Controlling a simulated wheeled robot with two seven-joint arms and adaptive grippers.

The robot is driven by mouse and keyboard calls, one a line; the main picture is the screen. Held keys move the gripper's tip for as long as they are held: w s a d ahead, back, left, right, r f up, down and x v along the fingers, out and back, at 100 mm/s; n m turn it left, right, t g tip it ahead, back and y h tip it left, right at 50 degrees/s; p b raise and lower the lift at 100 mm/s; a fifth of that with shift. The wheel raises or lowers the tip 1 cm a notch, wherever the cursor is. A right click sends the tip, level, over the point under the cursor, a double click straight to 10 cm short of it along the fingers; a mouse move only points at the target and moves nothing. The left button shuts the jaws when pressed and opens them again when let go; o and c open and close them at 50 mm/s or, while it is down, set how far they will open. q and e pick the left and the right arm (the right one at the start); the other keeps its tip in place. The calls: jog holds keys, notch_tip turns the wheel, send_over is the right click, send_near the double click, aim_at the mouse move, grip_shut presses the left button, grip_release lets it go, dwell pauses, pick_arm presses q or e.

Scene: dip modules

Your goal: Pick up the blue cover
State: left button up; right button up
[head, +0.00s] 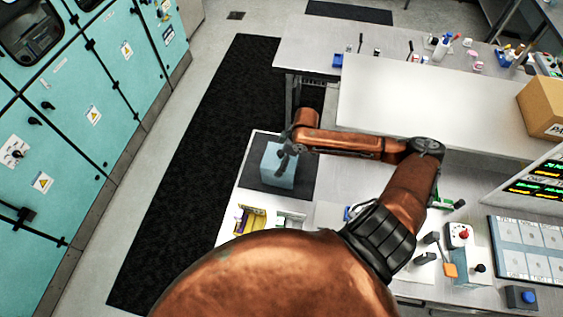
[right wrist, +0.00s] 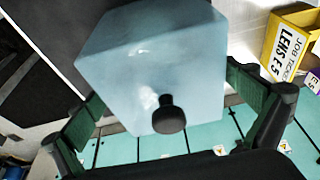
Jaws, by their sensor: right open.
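The blue cover (head: 272,172) is a pale blue, see-through box standing on a dark mat (head: 308,180) at the left end of the near bench. In the right wrist view the cover (right wrist: 150,60) fills the upper middle, with a black knob (right wrist: 168,115) on its top. My right gripper (head: 288,152) is over the cover and hides part of it. In the right wrist view its fingers (right wrist: 170,108) are spread apart, one on each side of the knob. I see no grip on the knob or cover. My left gripper is not in view.
A yellow bin (head: 248,220) with a ticket label stands close to the mat, also in the right wrist view (right wrist: 290,45). A red-button box (head: 460,236) and an indicator panel (head: 540,185) are at the right. A cardboard box (head: 545,105) stands on the white bench.

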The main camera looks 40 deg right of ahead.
jog(key=x, duration=0.3)
jog(key=p+x, duration=0.1)
jog(key=shift+w+a, duration=0.3)
jog(key=shift+a, duration=0.15)
jog(key=shift+f, duration=0.4)
jog(key=c, duration=1)
